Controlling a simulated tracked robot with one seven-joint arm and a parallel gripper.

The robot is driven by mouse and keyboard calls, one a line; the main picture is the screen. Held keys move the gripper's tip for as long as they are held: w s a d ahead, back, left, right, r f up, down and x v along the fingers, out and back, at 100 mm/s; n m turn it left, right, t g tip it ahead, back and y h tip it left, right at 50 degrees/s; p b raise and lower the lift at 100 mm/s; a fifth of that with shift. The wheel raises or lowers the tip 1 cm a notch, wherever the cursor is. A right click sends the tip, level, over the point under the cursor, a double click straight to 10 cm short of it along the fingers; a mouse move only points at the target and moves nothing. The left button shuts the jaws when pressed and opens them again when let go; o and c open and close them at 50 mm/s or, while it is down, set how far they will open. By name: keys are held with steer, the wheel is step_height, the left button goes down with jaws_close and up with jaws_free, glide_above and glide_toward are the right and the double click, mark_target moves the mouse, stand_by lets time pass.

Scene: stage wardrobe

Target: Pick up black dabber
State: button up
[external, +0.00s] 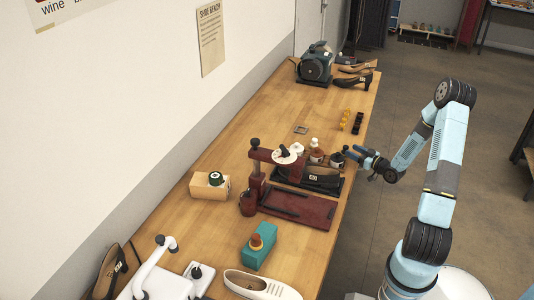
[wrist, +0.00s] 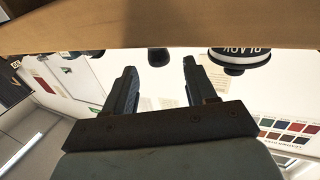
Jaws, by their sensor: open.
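My gripper (external: 358,155) is open and empty at the right edge of the workbench, pointing left toward a small group of bottles. In the wrist view its two fingers (wrist: 158,88) stand apart, and the picture looks upside down. A small dark rounded thing (wrist: 158,57), which may be the black dabber, shows beyond the fingers and between them in the picture. A dark jar (wrist: 240,58) lettered "BLACK" is to its right. In the external view a dark jar (external: 337,160) stands just left of the fingertips. I cannot clearly make out the dabber there.
The bench edge (wrist: 160,35) crosses the wrist view. White-topped bottles (external: 316,153) stand left of the dark jar. Yellow and black small pieces (external: 357,124) lie farther back.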

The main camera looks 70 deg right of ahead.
mark_target(346, 146)
steer(key=x, duration=0.5)
jaws_close()
stand_by(0.5)
